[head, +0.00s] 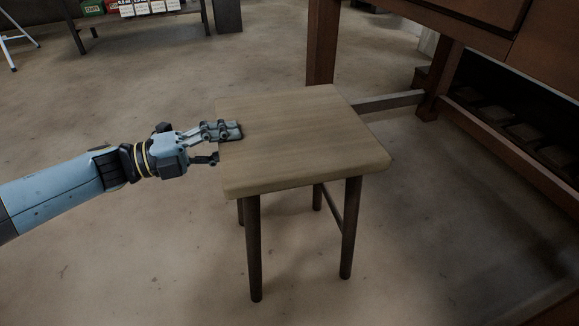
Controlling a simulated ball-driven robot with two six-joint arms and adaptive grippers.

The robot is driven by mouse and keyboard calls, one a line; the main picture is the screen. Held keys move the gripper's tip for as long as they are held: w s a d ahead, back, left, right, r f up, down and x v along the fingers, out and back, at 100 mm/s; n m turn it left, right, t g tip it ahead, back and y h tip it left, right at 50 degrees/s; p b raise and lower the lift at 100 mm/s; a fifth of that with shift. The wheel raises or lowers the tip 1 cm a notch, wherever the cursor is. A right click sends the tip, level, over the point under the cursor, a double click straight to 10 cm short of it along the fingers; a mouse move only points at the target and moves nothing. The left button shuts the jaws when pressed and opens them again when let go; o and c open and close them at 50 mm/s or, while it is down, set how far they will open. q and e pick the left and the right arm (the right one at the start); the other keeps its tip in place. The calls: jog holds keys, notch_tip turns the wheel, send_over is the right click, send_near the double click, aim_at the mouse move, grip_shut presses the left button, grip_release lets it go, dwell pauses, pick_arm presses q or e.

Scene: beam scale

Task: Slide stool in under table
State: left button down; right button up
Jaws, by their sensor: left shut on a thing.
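The stool (300,140) stands upright on the floor in the middle of the head view, with a light wooden square seat and dark legs. My left gripper (228,145) is shut on the left edge of the seat, one finger above it and the other below. The wooden table (321,45) is at the right and back, its reddish-brown legs and low crossbar showing. The stool is in front of and to the left of the table's open underside, and its far corner lies near a table leg in the picture. My right gripper is not in view.
A dark shelf or bench (140,22) with small boxes stands at the back left. A white metal frame (18,45) is at the far left edge. The floor (110,255) around the stool is clear on the left and in front.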

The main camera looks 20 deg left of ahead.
pick_arm(q)
jog(key=shift+w+r, duration=0.1)
jog(key=shift+r, duration=0.15)
jog(key=shift+d, duration=0.1)
jog(key=shift+w+d+f, duration=0.1)
jog(key=shift+w+d, duration=0.1)
